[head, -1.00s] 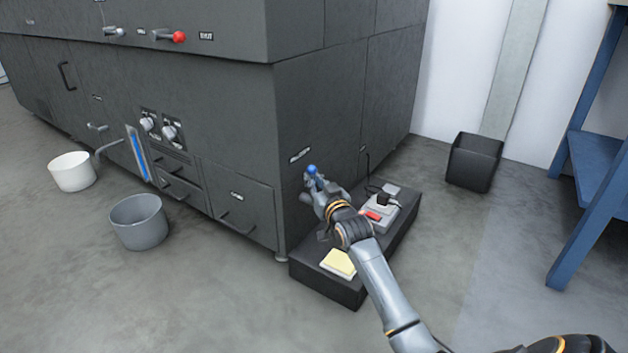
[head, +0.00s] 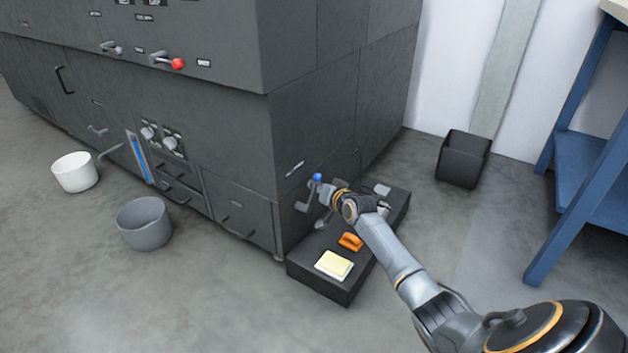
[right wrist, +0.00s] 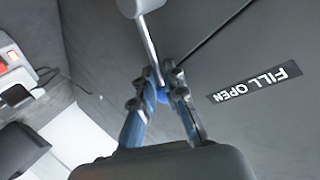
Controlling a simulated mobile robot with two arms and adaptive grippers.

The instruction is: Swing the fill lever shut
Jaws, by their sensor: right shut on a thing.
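The fill lever (head: 309,193) is a grey rod with a blue knob (head: 317,177) on the end face of the dark grey machine (head: 330,125). In the head view its rod slants up to the knob. In the right wrist view the rod (right wrist: 149,45) runs from a grey hub (right wrist: 133,6) to the blue knob, mostly hidden between the fingers. My right gripper (right wrist: 157,88) is shut on the lever at the knob; it also shows in the head view (head: 324,187). A "FILL OPEN" label (right wrist: 254,84) is on the panel beside it. My left gripper is out of view.
A low black plinth (head: 318,283) below the lever bears a yellow pad (head: 334,265) and an orange item (head: 351,241). A black bin (head: 463,160) and blue bench (head: 590,170) stand right. Two buckets, white (head: 75,171) and grey (head: 144,222), stand left.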

